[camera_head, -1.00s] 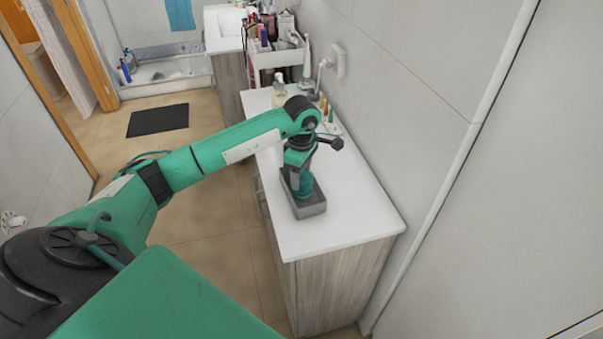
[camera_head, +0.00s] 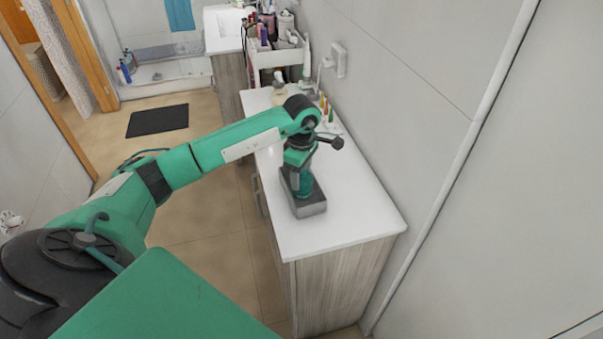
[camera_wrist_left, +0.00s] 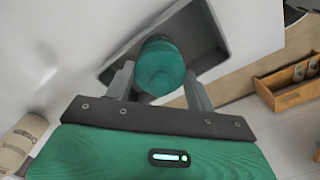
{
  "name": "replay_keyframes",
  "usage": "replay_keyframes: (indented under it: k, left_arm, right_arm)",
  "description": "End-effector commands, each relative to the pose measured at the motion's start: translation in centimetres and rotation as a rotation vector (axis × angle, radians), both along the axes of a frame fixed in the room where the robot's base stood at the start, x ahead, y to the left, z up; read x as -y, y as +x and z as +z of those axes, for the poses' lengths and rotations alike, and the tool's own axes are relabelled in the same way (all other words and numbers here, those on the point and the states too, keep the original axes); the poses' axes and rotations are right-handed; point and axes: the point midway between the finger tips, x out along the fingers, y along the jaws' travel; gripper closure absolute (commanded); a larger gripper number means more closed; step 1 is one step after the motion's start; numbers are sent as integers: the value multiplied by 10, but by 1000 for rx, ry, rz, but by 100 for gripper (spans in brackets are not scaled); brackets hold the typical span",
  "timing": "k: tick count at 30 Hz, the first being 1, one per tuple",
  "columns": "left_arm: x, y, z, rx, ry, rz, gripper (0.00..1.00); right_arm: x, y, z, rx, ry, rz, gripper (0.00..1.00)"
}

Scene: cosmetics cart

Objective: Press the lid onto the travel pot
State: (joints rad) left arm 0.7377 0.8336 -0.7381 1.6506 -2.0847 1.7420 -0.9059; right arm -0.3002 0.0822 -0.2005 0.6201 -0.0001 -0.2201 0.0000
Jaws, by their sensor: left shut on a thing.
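In the head view my left gripper (camera_head: 299,178) points down over a grey tray (camera_head: 312,208) on the white counter. In the left wrist view its two fingers (camera_wrist_left: 160,88) stand on either side of a round teal piece (camera_wrist_left: 160,68), which looks like the lid, and are shut on it. The piece sits over the inside of the grey tray, which also shows in the wrist view (camera_wrist_left: 212,30). The pot cannot be told apart from the lid in either view, so whether the lid is seated is unclear. My right gripper is not in view.
The white counter (camera_head: 340,225) is bare in front of the tray. Behind the arm stand a bottle (camera_head: 279,88), small coloured items (camera_head: 324,104) and a cart with cosmetics (camera_head: 272,55). The wall is close on the right. A wooden box (camera_wrist_left: 285,85) shows in the wrist view.

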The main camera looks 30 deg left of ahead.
Motion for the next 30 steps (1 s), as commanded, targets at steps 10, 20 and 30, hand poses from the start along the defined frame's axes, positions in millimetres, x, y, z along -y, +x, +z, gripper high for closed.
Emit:
replay_keyframes:
  k: [10, 20, 30]
  left_arm:
    - [0, 0, 0, 1, 0, 0, 66]
    - [0, 0, 0, 1, 0, 0, 20]
    - [0, 0, 0, 1, 0, 0, 0]
  right_arm:
    - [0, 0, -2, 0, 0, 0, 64]
    - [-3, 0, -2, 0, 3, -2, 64]
    - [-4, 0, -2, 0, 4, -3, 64]
